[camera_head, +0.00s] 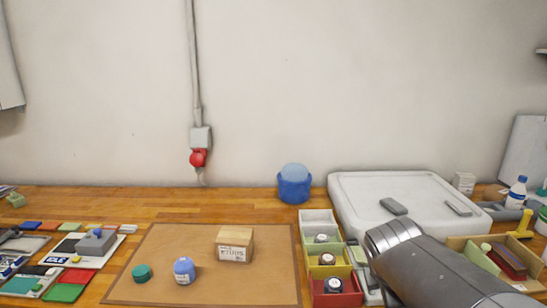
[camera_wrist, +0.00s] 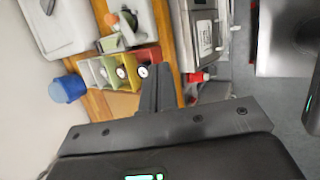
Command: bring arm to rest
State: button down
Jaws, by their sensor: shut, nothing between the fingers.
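My gripper (camera_wrist: 158,72) shows in the wrist view as dark fingers closed together, with nothing held between them. It is raised clear of the bench, and the compartment bins (camera_wrist: 98,74) lie beyond it to the left. In the head view a grey link of my arm crosses the lower right, over the front of the white tray-like box. My gripper itself does not show in the head view.
The space above the mat is free.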

jog(key=s+a+m+y, duration=0.4)
jog(key=s+a+m, duration=0.5)
jog(key=m, duration=0.9)
jog(key=w+d+f+m+g+y, duration=0.1)
jog(key=w+d+f+m+y, duration=0.3)
jog(key=m, duration=0.4)
jog(key=w+d+f+m+y, duration=0.1)
jog(key=w+d+m+y, duration=0.4)
jog(key=m, duration=0.4)
jog(key=w+d+f+m+t+h, duration=0.15)
jog(key=d+m+t, duration=0.35)
jog(key=d, duration=0.5)
jog(key=w+d+f+m+t, duration=0.1)
jog(key=w+d+m+t, duration=0.15)
jog(key=d+m, duration=0.6)
jog(key=shift+n+t, duration=0.35)
jog(key=shift+n, duration=0.4)
jog(key=x, duration=1.2)
jog(key=shift+w, duration=0.4)
jog(key=shift+y, duration=0.25)
